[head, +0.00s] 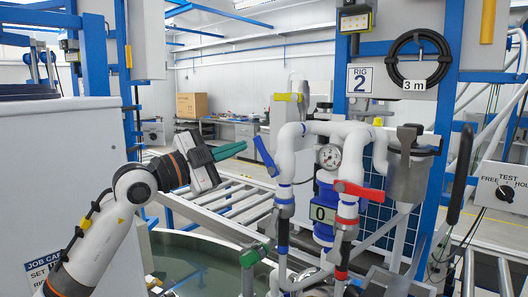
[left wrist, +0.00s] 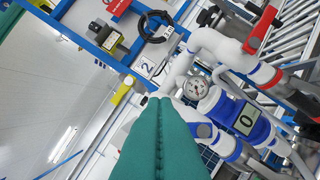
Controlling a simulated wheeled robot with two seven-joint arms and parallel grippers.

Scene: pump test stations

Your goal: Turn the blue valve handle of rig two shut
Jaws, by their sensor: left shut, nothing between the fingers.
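Rig two carries the sign "RIG 2" (head: 361,79), white pipes and two coloured valve handles. The blue valve handle (head: 265,157) is on the left pipe, tilted, its free end up and to the left. The shut fingers also show in the left wrist view (left wrist: 160,101). My right gripper is not in view.
A red handle (head: 357,190) lies nearly level on the right pipe. A gauge (head: 329,157) and a display reading 0 (head: 323,213) sit between the pipes. A metal canister (head: 408,170) hangs at right. A round tank (head: 190,262) is below; a roller conveyor (head: 235,203) runs behind.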

